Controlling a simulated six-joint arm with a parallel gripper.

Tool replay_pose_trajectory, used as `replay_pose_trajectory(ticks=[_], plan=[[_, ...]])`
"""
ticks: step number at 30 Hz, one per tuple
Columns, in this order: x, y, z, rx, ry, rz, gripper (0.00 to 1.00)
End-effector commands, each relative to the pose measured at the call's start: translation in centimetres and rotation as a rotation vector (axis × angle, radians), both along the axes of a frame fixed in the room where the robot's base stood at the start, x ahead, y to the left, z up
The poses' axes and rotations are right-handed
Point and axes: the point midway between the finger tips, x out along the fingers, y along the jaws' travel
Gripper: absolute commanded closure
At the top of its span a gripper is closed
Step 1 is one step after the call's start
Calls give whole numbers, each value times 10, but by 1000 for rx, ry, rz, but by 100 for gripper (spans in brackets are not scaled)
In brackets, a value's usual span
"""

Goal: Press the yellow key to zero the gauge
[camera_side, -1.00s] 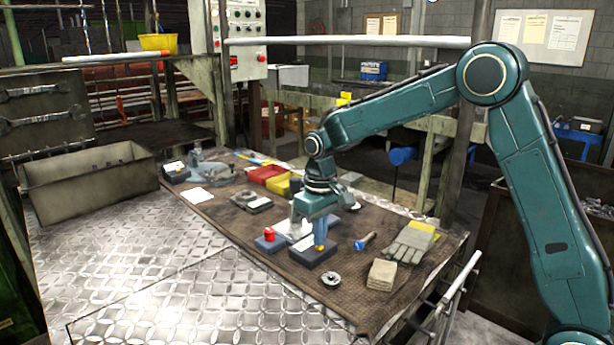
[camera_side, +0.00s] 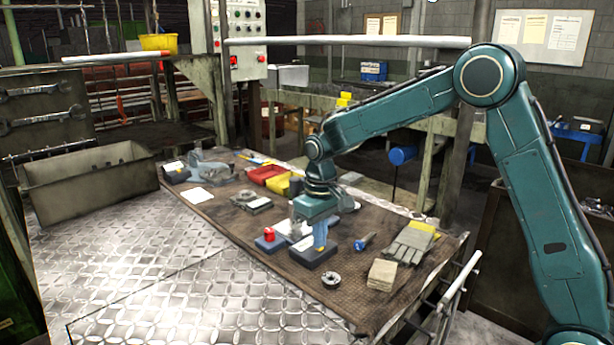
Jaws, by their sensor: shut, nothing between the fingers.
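My gripper (camera_side: 320,248) points down over a dark, low box (camera_side: 305,259) near the front of the brown bench mat. Its blue fingers are shut with nothing between them, and the tips are at the top of the box. I cannot tell whether they touch or press it. The yellow key does not show; the fingers cover the spot where yellow showed earlier. No gauge reading can be made out at this size.
A red knob (camera_side: 269,234) on a blue base stands just left of the box. A blue-headed bolt (camera_side: 365,241), gloves (camera_side: 411,243), a metal ring (camera_side: 331,280) and a tan stack (camera_side: 382,275) lie to the right. Bare mat lies in front.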

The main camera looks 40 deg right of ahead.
Motion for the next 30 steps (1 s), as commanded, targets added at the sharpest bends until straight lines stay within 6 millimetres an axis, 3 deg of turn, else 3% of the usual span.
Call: replay_pose_trajectory(ticks=[30], plan=[[0,0,54,0,-1,0,100]])
